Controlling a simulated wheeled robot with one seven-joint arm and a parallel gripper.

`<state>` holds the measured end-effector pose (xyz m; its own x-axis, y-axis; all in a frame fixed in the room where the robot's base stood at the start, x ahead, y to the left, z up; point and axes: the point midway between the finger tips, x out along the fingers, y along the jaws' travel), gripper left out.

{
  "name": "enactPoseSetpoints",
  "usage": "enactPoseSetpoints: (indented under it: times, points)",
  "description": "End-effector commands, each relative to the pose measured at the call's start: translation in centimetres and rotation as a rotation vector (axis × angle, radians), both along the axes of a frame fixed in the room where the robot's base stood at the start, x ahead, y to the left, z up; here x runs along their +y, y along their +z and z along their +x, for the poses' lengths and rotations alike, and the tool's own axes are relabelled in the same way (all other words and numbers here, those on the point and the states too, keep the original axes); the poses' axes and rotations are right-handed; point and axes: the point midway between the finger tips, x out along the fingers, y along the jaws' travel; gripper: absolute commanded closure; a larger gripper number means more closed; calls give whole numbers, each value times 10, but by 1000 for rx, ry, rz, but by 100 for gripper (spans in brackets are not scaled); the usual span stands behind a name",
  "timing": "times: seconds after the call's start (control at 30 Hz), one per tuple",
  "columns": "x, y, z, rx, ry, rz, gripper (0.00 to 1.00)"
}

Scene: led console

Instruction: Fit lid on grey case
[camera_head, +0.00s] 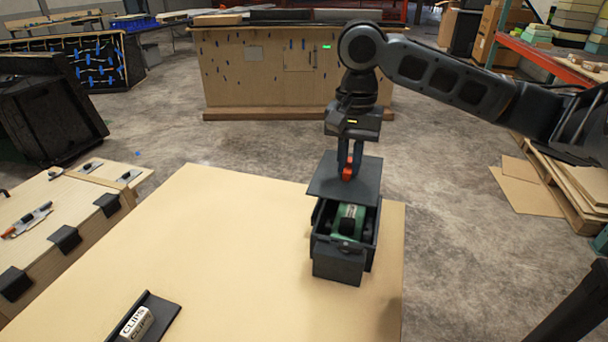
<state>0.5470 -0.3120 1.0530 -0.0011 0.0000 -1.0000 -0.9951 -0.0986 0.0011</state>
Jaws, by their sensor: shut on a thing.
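The grey case (340,266) stands open at the top on the light table, near its right edge. A green item (350,219) lies inside it. The dark lid (332,184) is a flat square plate with a red-orange knob (347,174). My gripper (349,168) points down and is shut on the lid by the knob. The lid is at the far side of the case and covers part of its opening in this view. The near part of the opening is uncovered. I cannot tell whether the lid touches the rim.
A dark holder (160,318) with a white block marked CLIPS (136,322) lies at the table's front left. The middle of the table (230,240) is clear. A wooden crate (75,215) with dark brackets stands at the left. An orange-railed shelf (545,58) is at the right.

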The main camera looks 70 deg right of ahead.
Motion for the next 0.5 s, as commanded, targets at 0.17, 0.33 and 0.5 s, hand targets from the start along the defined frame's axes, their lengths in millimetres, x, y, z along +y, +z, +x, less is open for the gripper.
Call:
enactPoseSetpoints:
  times: [0.17,0.33,0.5]
  points:
    - [-8,1,-21,0,-19,-1,100]
    - [-9,-2,-24,-1,-21,0,100]
    - [-9,-15,-24,0,-20,0,100]
